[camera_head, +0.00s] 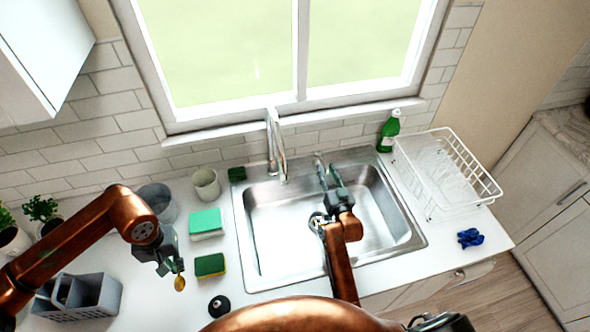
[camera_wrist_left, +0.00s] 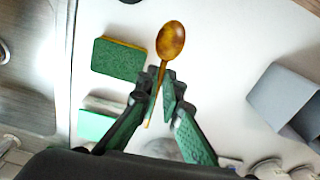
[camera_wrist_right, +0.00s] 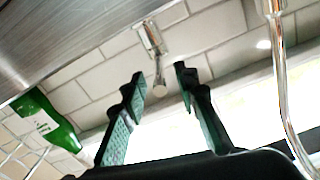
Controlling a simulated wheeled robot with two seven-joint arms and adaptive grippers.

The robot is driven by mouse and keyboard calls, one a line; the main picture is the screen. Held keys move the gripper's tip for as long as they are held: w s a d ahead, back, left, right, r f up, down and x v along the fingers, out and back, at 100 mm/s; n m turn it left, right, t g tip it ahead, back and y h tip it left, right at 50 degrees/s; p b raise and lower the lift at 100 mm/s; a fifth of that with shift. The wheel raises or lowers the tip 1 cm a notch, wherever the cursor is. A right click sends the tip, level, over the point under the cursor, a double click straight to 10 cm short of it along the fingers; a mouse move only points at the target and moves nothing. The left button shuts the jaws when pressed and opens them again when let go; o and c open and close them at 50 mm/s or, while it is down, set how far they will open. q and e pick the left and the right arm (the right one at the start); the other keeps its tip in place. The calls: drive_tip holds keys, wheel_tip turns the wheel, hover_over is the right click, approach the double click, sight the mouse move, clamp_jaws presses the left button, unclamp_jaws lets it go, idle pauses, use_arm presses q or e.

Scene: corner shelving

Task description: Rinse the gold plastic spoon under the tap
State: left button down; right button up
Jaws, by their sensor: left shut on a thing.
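The gold spoon (camera_wrist_left: 170,42) is held between the fingers of my left gripper (camera_wrist_left: 158,82), with its bowl beyond the fingertips. In the head view the spoon (camera_head: 179,283) hangs below my left gripper (camera_head: 168,262), above the counter left of the sink. My right gripper (camera_head: 328,172) is over the back of the steel sink (camera_head: 262,282). In the right wrist view its fingers (camera_wrist_right: 160,80) are apart, with the small tap lever (camera_wrist_right: 153,45) seen beyond the gap; I cannot tell whether they touch it. The tall tap spout (camera_head: 275,145) stands to its left. No water is visible.
A green bottle (camera_head: 389,132), white dish rack (camera_head: 467,208) and blue cloth (camera_head: 470,238) are at right.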

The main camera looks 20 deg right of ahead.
drive_tip(key=shift+c, duration=0.7)
clamp_jaws()
drive_tip(key=shift+d, duration=0.1)
